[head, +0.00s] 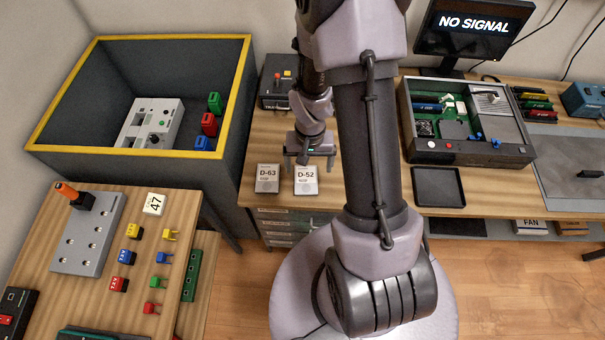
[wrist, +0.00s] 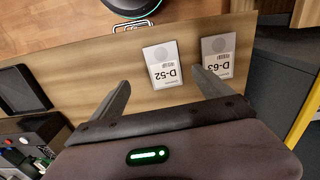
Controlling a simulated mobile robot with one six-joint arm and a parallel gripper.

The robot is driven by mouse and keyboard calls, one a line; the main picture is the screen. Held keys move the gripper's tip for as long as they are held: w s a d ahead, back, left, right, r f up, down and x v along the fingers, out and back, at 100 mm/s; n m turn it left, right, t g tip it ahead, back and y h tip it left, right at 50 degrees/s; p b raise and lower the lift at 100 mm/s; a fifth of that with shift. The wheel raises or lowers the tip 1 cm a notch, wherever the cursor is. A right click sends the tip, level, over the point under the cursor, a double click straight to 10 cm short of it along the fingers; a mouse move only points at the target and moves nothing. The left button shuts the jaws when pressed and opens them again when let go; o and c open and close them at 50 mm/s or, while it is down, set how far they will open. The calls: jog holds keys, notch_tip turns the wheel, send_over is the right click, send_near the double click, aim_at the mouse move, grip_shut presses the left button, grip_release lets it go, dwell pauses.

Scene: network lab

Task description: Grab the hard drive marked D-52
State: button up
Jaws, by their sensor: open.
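The hard drive marked D-52 (head: 306,181) lies flat on the wooden bench near its front edge. It also shows upside down in the wrist view (wrist: 165,64), ahead of and between my two fingers. The hard drive marked D-63 (head: 267,179) lies just to its left in the head view; the wrist view shows it (wrist: 217,54) on the right, partly covered by a finger. My gripper (head: 311,162) is open and empty, over the bench just behind D-52. Both fingers show in the wrist view (wrist: 160,88). I cannot tell its exact height.
A black tray (head: 438,187) and an open computer case (head: 466,122) are on the bench to the right. A dark box (head: 278,82) stands behind my gripper. A large yellow-rimmed bin (head: 140,154) is on the left, beside a table of small parts (head: 115,312).

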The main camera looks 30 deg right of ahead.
aim_at(306, 181)
jog(key=f+b, duration=0.1)
jog(key=f, duration=0.5)
jog(key=w+f+b, duration=0.1)
jog(key=f, duration=0.2)
jog(key=shift+a+b, duration=0.1)
jog(key=shift+b, duration=0.2)
jog(key=shift+r, duration=0.1)
jog(key=shift+c, duration=0.4)
